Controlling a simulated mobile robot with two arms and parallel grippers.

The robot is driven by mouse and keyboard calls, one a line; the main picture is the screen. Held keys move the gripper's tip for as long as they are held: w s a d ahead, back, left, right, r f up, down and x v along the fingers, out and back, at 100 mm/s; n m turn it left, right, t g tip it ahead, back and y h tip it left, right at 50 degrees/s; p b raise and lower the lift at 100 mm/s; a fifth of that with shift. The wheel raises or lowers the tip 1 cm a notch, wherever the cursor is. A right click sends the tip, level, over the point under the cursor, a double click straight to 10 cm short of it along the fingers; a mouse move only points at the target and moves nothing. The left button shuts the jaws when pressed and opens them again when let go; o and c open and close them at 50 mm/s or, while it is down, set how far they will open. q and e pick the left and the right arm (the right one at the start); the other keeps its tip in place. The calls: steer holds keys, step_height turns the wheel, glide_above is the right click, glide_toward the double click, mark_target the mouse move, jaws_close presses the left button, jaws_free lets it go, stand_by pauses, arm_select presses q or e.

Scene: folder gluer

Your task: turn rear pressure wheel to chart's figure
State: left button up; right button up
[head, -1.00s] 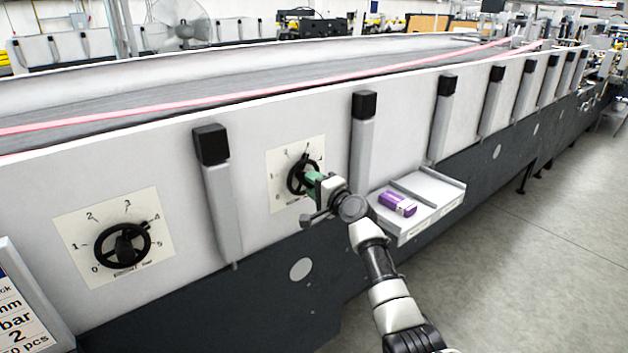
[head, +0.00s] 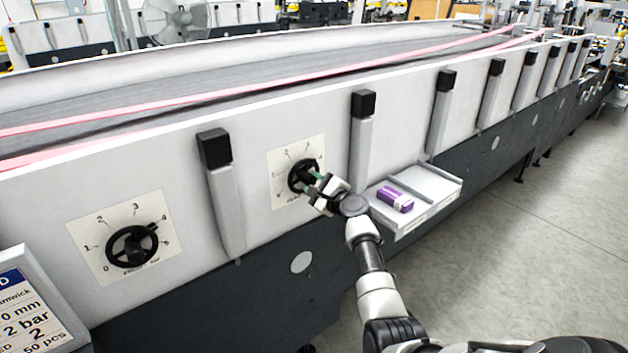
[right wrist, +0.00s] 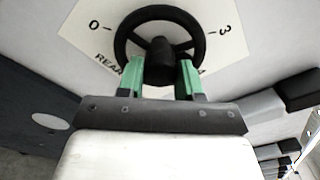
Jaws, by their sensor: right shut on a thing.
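The rear pressure wheel (head: 302,177) is a black handwheel on a white numbered dial plate (head: 283,192) on the machine's side. The right wrist view shows the wheel (right wrist: 160,14) close up, with 0 and 3 on the plate and a partly hidden label starting "REA". My right gripper (head: 315,179) is shut on the wheel, its green fingers on either side of the hub area. I cannot tell the wheel's pointed figure. The chart (head: 32,305) at the lower left is cut off; it reads "2 bar" and "2" among other lines. My left gripper is out of view.
Grey posts with black caps line the panel. The floor at right is clear.

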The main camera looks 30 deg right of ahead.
steer(key=shift+f+m, duration=0.2)
steer(key=shift+m, duration=0.2)
steer(key=o, duration=0.9)
steer(key=shift+r, duration=0.15)
steer(key=s, duration=0.7)
steer(key=s+b, duration=0.1)
steer(key=s, duration=0.3)
steer(key=shift+d, duration=0.35)
steer(key=shift+w, duration=0.1)
